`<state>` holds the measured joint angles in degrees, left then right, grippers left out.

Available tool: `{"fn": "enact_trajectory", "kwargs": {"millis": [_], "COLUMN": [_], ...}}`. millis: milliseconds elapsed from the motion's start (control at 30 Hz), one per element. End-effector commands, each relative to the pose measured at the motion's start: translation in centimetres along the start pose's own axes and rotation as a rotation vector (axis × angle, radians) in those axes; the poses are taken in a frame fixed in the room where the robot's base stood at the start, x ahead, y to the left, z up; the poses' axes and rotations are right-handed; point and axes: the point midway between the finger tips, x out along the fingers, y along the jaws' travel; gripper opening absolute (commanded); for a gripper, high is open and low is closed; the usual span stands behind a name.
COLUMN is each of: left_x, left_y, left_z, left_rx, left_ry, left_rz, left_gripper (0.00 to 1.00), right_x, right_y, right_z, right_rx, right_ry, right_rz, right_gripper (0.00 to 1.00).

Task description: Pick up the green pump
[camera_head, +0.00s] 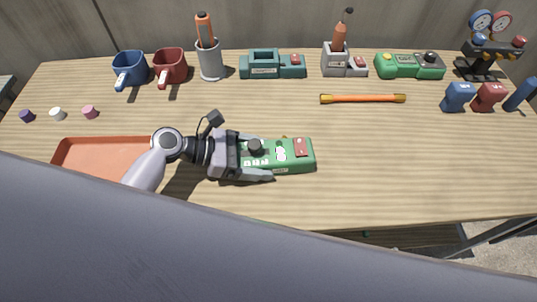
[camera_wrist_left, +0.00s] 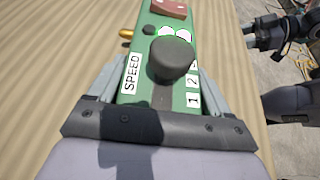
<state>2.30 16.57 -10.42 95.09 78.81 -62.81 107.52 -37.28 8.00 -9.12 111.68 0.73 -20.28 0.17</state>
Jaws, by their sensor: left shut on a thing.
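The green pump (camera_head: 278,163) lies on the wooden table near its middle, with a black knob, a red block on its far end and white labels. In the left wrist view the green pump (camera_wrist_left: 147,40) shows a SPEED label and the large knob. My left gripper (camera_head: 262,158) is shut on its near end, one finger along each long side. The pump looks level; I cannot tell if it touches the table. My right gripper (camera_wrist_left: 265,36) shows at the upper right of the left wrist view, away from the pump; its jaws are unclear.
An orange tray (camera_head: 72,152) lies left, partly under my arm. A blue mug (camera_head: 130,68), red mug (camera_head: 170,65), grey cup (camera_head: 210,62), teal device (camera_head: 273,66) and another green device (camera_head: 410,67) stand along the back. An orange-handled rod (camera_head: 362,98) lies in front. The table's right front is clear.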

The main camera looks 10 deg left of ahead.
Motion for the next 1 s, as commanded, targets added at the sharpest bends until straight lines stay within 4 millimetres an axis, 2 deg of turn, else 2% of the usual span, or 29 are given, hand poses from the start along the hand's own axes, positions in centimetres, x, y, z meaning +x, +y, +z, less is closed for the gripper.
{"fn": "enact_trajectory", "kwargs": {"millis": [167,367,800,1000], "left_x": [-0.2,-1.1,-4.9,-6.4], "left_y": [0.1,0.1,0.1,0.1], "left_z": [0.7,2.8,12.0,15.5], "left_rx": [0.002,0.005,0.009,0.006], "left_ry": [-0.004,-0.005,-0.005,-0.005], "left_rz": [0.002,0.002,0.004,0.003], "left_gripper": [0.23,0.23,0.23,0.23], "right_x": [-0.1,-0.5,-1.8,-2.2], "right_y": [0.0,0.0,0.0,0.0], "right_z": [-0.2,-0.7,-2.5,-3.0], "right_rx": [0.0,0.0,0.0,0.0], "right_ry": [0.0,0.0,0.001,0.001], "right_rz": [0.0,0.0,0.0,0.0], "right_gripper": [0.53,0.53,0.53,0.53]}}
